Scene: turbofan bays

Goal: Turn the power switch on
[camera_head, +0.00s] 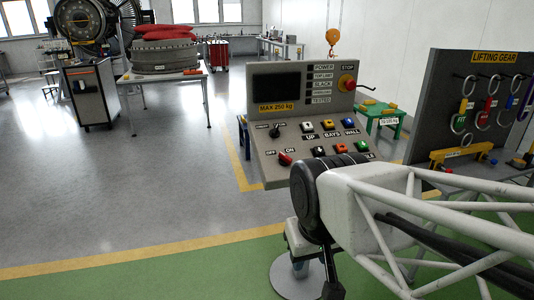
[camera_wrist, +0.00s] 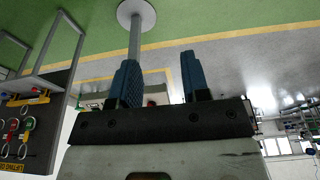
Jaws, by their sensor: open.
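The grey control console (camera_head: 262,185) stands at the middle of the head view. Low on its sloped face is a red rotary switch (camera_head: 285,158) between OFF and ON labels; its lever slants, and I cannot tell its setting for sure. A black knob (camera_head: 275,131) with small labels sits above it. A POWER label is on the upright panel beside the black screen. My gripper (camera_wrist: 160,62) is open and empty, its two blue fingers apart in the wrist view. In the head view it is mostly hidden by my arm, low in front of the console.
Several push buttons (camera_head: 327,125) and a red STOP button (camera_head: 347,82) are on the console. A lifting gear board (camera_head: 440,105) stands at the right. The console's pole and round foot (camera_wrist: 135,12) show beyond my fingers. The floor (camera_head: 130,190) at left is clear.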

